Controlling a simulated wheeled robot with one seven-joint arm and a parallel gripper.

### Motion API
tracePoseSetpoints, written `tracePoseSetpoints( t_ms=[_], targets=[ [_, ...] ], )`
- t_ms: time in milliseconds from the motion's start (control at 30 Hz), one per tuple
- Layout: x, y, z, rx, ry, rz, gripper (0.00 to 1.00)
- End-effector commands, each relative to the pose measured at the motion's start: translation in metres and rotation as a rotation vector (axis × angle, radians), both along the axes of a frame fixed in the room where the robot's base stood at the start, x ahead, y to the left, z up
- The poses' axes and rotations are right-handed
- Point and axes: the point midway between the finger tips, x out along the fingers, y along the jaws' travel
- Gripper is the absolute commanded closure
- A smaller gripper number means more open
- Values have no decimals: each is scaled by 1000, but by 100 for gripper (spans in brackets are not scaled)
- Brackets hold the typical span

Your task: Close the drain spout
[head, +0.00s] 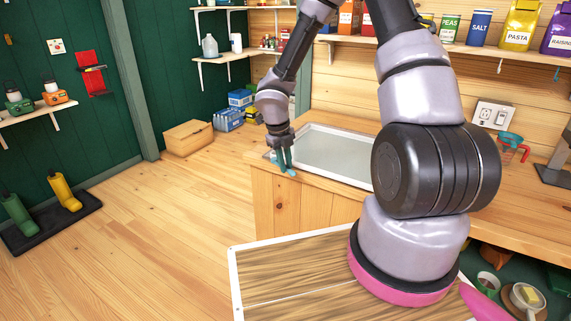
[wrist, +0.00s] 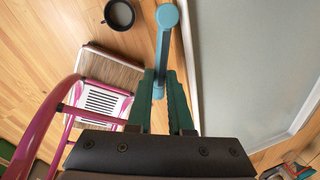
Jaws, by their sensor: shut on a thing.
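The drain spout (wrist: 167,45) is a blue bar with a round end, along the left edge of the sink in the wrist view. My gripper (wrist: 160,98) has green fingers on either side of the bar's near end, shut on it. The round end sticks out beyond the fingertips. In the head view my gripper (head: 284,161) is at the front left corner of the sink (head: 303,166), at the counter's edge. There the fingers mostly hide the spout, and I cannot tell whether it is open or closed.
The wooden counter (head: 287,207) holds the sink, with a red-and-blue measuring cup (head: 512,148) farther right. A round dark pot (wrist: 119,14) appears left of the spout in the wrist view.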

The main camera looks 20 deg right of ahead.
Motion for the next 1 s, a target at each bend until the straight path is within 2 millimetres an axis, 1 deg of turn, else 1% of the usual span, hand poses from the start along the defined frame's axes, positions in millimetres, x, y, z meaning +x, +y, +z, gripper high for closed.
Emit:
tracePoseSetpoints(
  t_ms=[500, 567, 700, 933, 967, 1000],
  targets=[
    [0, 0, 0, 0, -1, 1, 100],
    [0, 0, 0, 0, 0, 19, 100],
    [0, 0, 0, 0, 0, 112, 100],
    [0, 0, 0, 0, 0, 121, 100],
    [0, 0, 0, 0, 0, 120, 74],
    [0, 0, 0, 0, 0, 120, 58]
  ],
)
